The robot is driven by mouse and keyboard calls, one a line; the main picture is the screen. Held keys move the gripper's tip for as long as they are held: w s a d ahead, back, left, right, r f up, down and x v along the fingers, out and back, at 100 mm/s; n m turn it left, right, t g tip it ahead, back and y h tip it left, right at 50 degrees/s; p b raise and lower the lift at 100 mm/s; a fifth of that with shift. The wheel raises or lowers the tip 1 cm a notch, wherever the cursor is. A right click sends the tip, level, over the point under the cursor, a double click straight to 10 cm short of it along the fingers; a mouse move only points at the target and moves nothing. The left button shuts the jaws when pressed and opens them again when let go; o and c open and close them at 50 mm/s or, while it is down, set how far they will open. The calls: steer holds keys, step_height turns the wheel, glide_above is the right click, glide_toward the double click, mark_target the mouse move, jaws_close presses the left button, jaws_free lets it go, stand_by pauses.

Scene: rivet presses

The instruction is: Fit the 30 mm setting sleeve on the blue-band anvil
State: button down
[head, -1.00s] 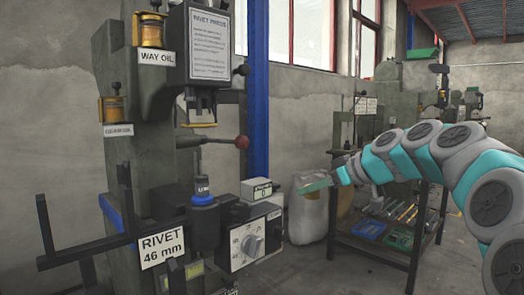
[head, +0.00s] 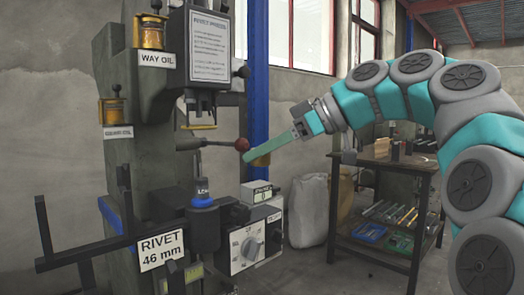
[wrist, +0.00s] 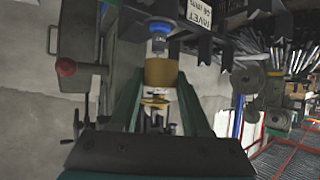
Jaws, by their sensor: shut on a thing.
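My gripper (head: 249,157) is shut on a brass-coloured sleeve (head: 262,160), which shows just below the green fingers to the right of the press. In the wrist view the sleeve (wrist: 160,72) sits between both fingertips (wrist: 158,85). A blue-banded piece (wrist: 159,28) shows beyond it in the upside-down wrist view, apart from the sleeve. In the head view a dark upright cylinder (head: 204,228) with a bluish band near its top stands low at the front of the press, left of and below my gripper. I cannot read the sleeve's size.
The press lever's red ball (head: 241,145) is close to my fingertips. A control box (head: 247,243) with a dial stands right of the cylinder. A "RIVET 46 mm" sign (head: 161,249) hangs at left. A tool bench (head: 385,160) and white sack (head: 308,210) stand behind at right.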

steer(key=shift+d, duration=0.1)
steer(key=p, duration=0.2)
glide_above(203, 178)
steer(key=shift+r, duration=0.1)
steer(key=shift+f+b, duration=1.6)
steer(key=shift+b, duration=0.25)
stand_by(0.4)
stand_by(0.4)
steer(key=shift+c, duration=1.4)
jaws_free()
steer(key=v, duration=0.7)
steer(key=shift+d+r+p, duration=0.15)
steer(key=shift+d+p, duration=0.2)
steer(key=shift+s, duration=0.1)
